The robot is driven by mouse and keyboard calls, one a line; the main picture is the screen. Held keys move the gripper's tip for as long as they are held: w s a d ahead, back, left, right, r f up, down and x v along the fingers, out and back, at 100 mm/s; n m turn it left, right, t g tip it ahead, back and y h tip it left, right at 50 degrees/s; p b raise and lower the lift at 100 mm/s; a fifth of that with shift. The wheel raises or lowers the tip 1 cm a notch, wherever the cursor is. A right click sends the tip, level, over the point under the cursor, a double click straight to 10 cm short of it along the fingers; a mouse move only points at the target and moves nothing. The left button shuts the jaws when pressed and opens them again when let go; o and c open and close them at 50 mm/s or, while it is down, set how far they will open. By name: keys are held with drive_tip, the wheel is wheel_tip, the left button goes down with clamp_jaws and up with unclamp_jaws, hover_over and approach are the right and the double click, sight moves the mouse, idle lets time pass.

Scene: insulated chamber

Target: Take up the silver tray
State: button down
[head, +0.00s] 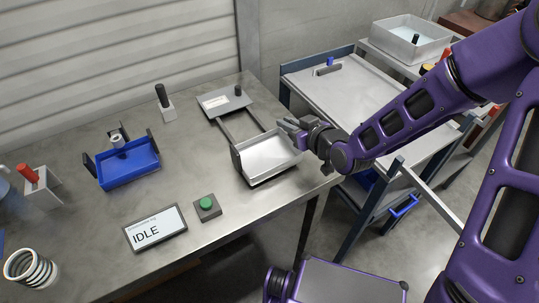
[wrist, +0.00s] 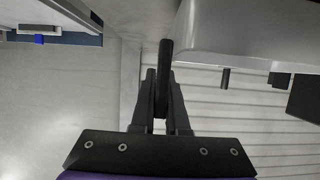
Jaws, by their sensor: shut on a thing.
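The silver tray (head: 268,153) is a shallow open box with dark upright handles, near the right end of the steel table. It looks empty. My gripper (head: 296,131) reaches in from the right at the tray's back right end. In the wrist view my gripper (wrist: 163,112) is shut on a dark upright handle (wrist: 164,60), with a finger on each side. The tray's grey wall (wrist: 245,30) fills the upper right there. The held handle is mostly hidden in the head view. I cannot tell whether the tray touches the table.
A grey plate (head: 222,103) with a dark frame lies behind the tray. A blue tray (head: 128,166) stands left, with a display reading IDLE (head: 155,228) and a green button (head: 207,204) in front. A cart (head: 345,95) stands right. The middle table is clear.

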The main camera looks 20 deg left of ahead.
drive_tip(key=shift+r, duration=0.2)
wheel_tip(320, 180, up, 7)
drive_tip(key=p, duration=0.5)
drive_tip(key=shift+f, duration=0.15)
idle(0.3)
